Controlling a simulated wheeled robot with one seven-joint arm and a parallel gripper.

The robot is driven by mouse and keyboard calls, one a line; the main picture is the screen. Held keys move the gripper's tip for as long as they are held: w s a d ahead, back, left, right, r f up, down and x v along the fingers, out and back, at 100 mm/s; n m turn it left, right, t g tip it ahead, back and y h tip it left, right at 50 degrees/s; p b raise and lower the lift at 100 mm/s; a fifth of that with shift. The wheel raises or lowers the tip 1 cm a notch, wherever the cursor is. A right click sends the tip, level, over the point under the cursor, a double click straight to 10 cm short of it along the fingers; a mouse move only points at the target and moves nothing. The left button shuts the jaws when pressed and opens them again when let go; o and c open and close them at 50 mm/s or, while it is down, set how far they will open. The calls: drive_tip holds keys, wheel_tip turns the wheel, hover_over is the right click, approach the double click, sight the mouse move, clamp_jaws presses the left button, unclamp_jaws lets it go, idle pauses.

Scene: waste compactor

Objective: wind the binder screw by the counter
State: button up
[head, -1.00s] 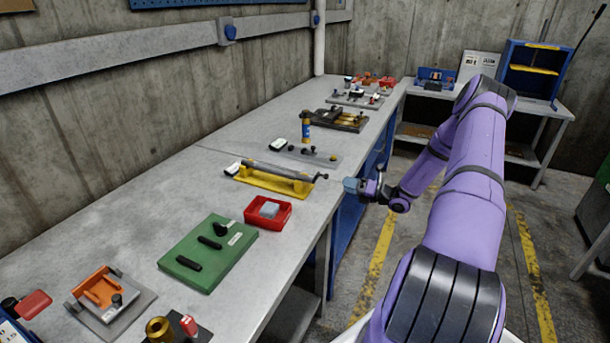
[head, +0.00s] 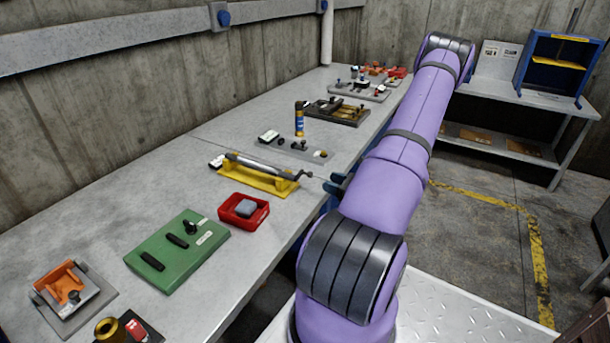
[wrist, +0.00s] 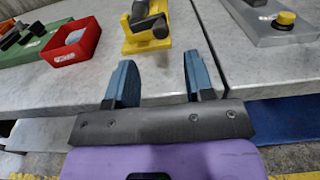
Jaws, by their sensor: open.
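A grey screw rod (head: 262,165) lies along a yellow stand (head: 252,180) on the bench, with a dark crank end (head: 303,174) pointing toward the bench's front edge. A small white counter-like block (head: 217,161) is at its far left end. My gripper (head: 337,184) is at the bench's front edge, just right of the crank end, partly hidden by my arm. In the wrist view my gripper (wrist: 162,78) is open and empty, its two blue fingers pointing toward the bench. The yellow stand (wrist: 147,44) and the dark crank end (wrist: 150,22) lie ahead, slightly left of centre between the fingers, apart from them.
A red tray (head: 262,214) with a grey block and a green board (head: 160,268) with black handles lie nearer on the bench.

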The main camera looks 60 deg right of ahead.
sight(310, 176)
drive_tip(key=w, duration=0.8)
drive_tip(key=shift+w+a, duration=0.25)
drive_tip(key=shift+a, duration=0.05)
clamp_jaws()
drive_tip(key=shift+f+m, duration=0.3)
drive_tip(key=shift+m, duration=0.5)
